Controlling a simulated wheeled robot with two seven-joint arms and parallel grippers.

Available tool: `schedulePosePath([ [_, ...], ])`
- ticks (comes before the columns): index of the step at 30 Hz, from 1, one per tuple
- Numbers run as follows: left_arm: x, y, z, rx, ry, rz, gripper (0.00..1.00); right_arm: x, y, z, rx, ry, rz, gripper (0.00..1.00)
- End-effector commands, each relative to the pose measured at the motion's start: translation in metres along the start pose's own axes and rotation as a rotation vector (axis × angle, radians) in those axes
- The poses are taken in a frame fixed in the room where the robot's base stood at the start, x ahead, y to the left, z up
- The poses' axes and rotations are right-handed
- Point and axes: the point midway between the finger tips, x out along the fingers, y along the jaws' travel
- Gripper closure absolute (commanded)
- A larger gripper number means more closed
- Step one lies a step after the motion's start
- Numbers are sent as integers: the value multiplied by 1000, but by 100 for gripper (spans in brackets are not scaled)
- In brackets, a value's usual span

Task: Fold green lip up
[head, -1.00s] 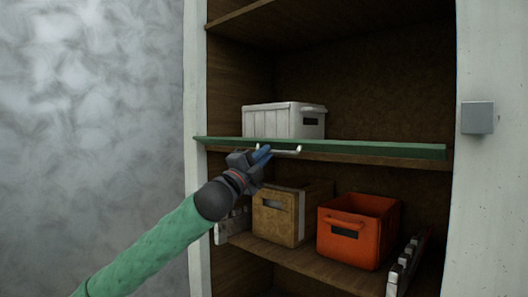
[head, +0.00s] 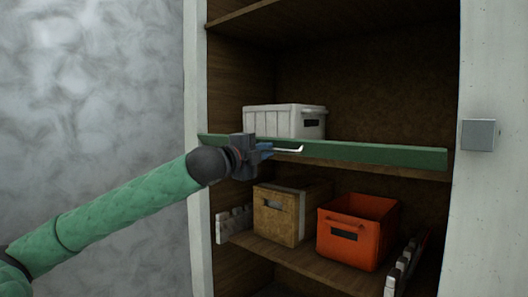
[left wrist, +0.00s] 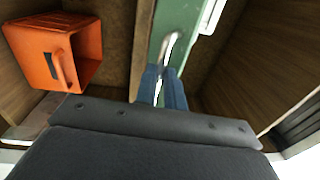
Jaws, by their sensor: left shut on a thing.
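The green lip (head: 375,154) runs along the front edge of the middle shelf, its broad face now turned toward me. A light metal handle (head: 288,150) is fixed to it left of the middle. My left gripper (head: 265,151) is at the handle's left part, its blue fingers shut on it. In the left wrist view the blue fingers (left wrist: 162,88) close around the handle (left wrist: 168,50) beside the green lip (left wrist: 182,22). The gripper covers part of the lip and the handle's left end. My right gripper is not in view.
A white crate (head: 272,121) stands on the shelf behind the lip. Below, a tan box (head: 272,219) and an orange crate (head: 345,242) stand on the lower shelf. White posts flank the cabinet; a grey block (head: 478,135) is on the right one.

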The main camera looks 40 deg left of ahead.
Motion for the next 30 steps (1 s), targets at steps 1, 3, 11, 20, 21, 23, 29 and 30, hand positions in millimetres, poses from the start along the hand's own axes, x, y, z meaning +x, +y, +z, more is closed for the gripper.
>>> schedulePosePath([
  [1, 0, -5, 0, 0, 0, 12, 100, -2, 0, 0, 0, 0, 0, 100],
  [3, 1, -6, 0, -1, 0, 37, 100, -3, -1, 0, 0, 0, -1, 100],
  [11, 3, -11, 0, -2, 1, 126, 100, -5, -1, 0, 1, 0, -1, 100],
  [20, 7, -16, 0, -2, 3, 230, 100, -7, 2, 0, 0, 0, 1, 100],
  [21, 7, -17, 0, -2, 3, 245, 100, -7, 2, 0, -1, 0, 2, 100],
  [23, 8, -18, 0, -1, 3, 267, 100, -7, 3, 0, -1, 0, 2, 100],
  [29, 11, -22, 0, -2, 4, 344, 100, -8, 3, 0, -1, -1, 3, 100],
  [30, 12, -23, 0, -1, 4, 359, 100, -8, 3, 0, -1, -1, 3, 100],
])
